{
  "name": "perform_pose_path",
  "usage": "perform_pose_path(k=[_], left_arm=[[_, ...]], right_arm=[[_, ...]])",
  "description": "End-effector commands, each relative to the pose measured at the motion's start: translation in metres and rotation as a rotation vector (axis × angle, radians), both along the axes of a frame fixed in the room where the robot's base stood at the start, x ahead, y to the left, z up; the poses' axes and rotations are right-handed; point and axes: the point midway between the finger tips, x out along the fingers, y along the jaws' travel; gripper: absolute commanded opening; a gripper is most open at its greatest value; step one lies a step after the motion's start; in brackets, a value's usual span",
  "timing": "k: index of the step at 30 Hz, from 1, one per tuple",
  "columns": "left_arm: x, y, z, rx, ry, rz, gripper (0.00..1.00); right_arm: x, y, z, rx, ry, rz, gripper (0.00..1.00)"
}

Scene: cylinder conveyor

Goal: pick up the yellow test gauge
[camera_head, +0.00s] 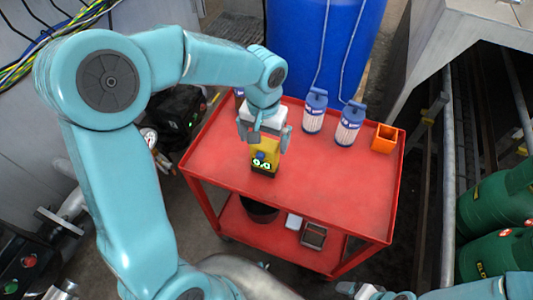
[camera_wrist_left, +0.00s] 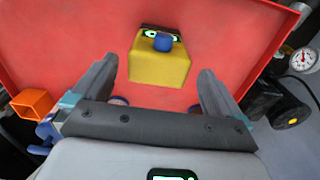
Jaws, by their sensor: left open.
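The yellow test gauge (camera_head: 262,163) stands on the red cart top, near its front left part. It has a blue knob and a dark face with green lit marks. In the left wrist view the gauge (camera_wrist_left: 160,66) lies ahead of the fingers, near the middle between them. My left gripper (camera_head: 269,142) is open and empty, above the gauge and pointing down, with a finger on either side. I see no finger touching it. Part of my right arm (camera_head: 480,290) shows at the bottom right edge; its jaws are not clear.
Two blue and white bottles (camera_head: 315,111) (camera_head: 348,124) and an orange open box (camera_head: 384,138) stand at the cart's back right. Another bottle is mostly hidden behind my left arm. The red cart top (camera_head: 335,185) is clear right of the gauge. A blue barrel (camera_head: 320,45) stands behind.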

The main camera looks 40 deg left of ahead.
Motion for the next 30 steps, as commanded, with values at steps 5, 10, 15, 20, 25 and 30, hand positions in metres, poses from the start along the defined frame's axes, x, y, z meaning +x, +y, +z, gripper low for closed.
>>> perform_pose_path(k=[5, 10, 15, 20, 25, 30], left_arm=[[0.001, 0.0, -0.021, 0.0, 0.0, 0.001, 1.0], [0.004, 0.0, -0.037, 0.0, 0.003, -0.001, 1.0], [0.008, 0.0, -0.065, 0.0, 0.003, 0.0, 1.0], [0.01, 0.0, -0.075, 0.0, 0.0, 0.0, 1.0], [0.01, 0.0, -0.075, 0.0, -0.001, 0.0, 1.0], [0.01, 0.0, -0.075, 0.0, -0.001, 0.0, 0.48]], right_arm=[[0.0, 0.0, -0.001, 0.0, 0.001, 0.0, 0.79], [0.0, 0.0, 0.0, 0.0, 0.0, 0.0, 0.79], [0.0, 0.0, 0.001, 0.0, 0.0, 0.0, 0.79], [0.0, 0.0, 0.001, 0.0, 0.0, 0.0, 0.79], [0.0, 0.0, 0.001, 0.0, 0.0, 0.0, 0.79], [0.0, 0.0, 0.001, 0.0, 0.0, 0.0, 0.79]])
